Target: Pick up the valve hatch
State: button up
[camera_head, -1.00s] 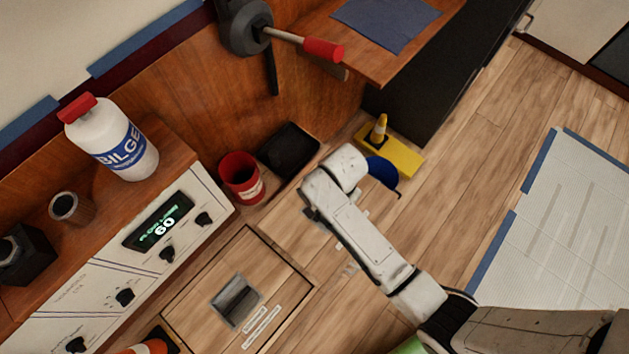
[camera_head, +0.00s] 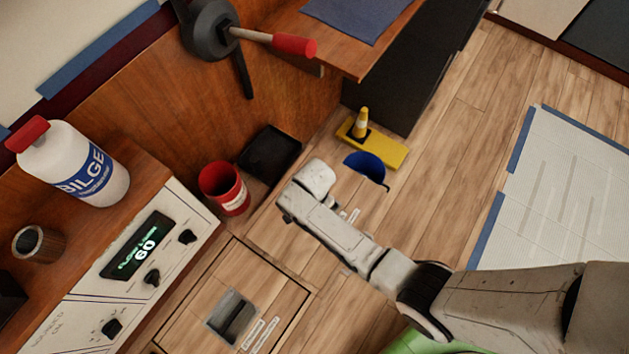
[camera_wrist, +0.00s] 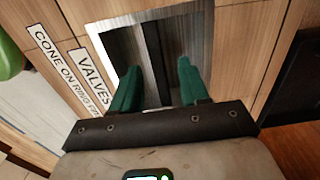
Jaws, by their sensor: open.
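The valve hatch (camera_wrist: 236,55) is a wooden floor panel with a metal-rimmed recess (camera_wrist: 108,42) and a dark upright bar (camera_wrist: 152,60) across it. A white label beside the recess reads "VALVES". In the wrist view my gripper (camera_wrist: 158,72) is open over the recess, its green fingers on either side of the bar and nothing clamped. In the head view my arm covers the gripper and most of this hatch; part of its panel (camera_head: 352,190) shows beyond the arm. Whether the fingertips touch the bar cannot be told.
Another floor hatch (camera_head: 195,325) with a metal recess lies to the lower left.

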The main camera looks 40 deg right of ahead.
jog(key=shift+f, duration=0.7)
jog(key=shift+c, duration=0.3)
grip_shut()
dwell(0.5)
jog(key=shift+w+r, duration=0.1)
jog(key=shift+r, duration=0.05)
